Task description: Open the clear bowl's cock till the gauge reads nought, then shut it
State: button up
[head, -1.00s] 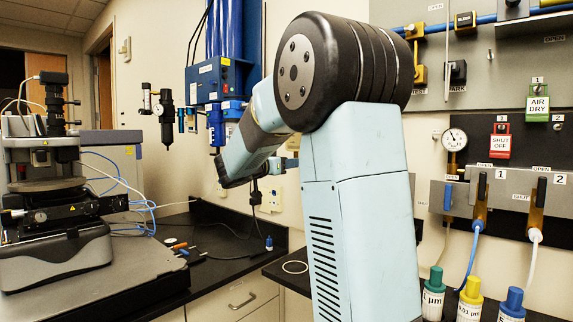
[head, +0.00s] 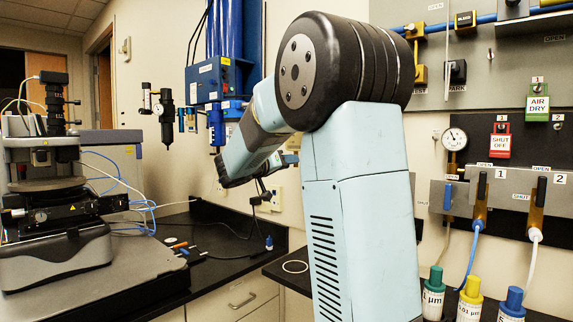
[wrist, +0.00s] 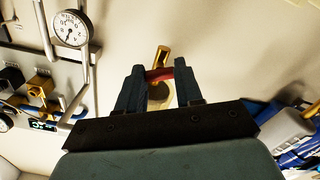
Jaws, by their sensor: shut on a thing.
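In the wrist view my gripper (wrist: 158,75) is shut on a small red handle (wrist: 159,73), one dark finger on each side. A brass stem (wrist: 161,54) sticks out beyond the handle. A pale, partly see-through shape (wrist: 160,97) shows between the fingers; it may be the clear bowl, but its outline is mostly hidden. A round white gauge (wrist: 71,28) with a dark needle is at upper left, too small to read surely. In the head view a gauge (head: 455,139) hangs on the right wall.
Brass valves and a blue pipe lie left in the wrist view; blue equipment (wrist: 298,150) is at lower right. In the head view a valve panel (head: 505,205) is at right, a blue column unit (head: 222,80) behind my arm, and the profiler (head: 50,190) at left.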

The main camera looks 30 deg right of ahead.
jog(key=shift+w+n, duration=0.1)
jog(key=shift+n, duration=0.4)
jog(key=o, duration=1.1)
jog(key=shift+c, duration=0.2)
jog(key=s+a+m, duration=0.2)
jog(key=a+m, duration=0.1)
jog(key=a, duration=0.4)
jog(key=s+a+m, duration=0.3)
jog(key=a, duration=0.3)
jog(key=s+f+n+g+y, duration=0.1)
jog(key=s+f+n+y, duration=0.3)
jog(key=s, duration=0.6)
jog(key=s+d+f+n+g+y, duration=0.1)
jog(key=s+f+n+g+y, duration=0.1)
jog(key=s+f+n+y, duration=0.2)
jog(key=shift+s+d+f+y, duration=0.15)
jog(key=shift+s+f+y, duration=1.25)
jog(key=shift+s+f, duration=1.4)
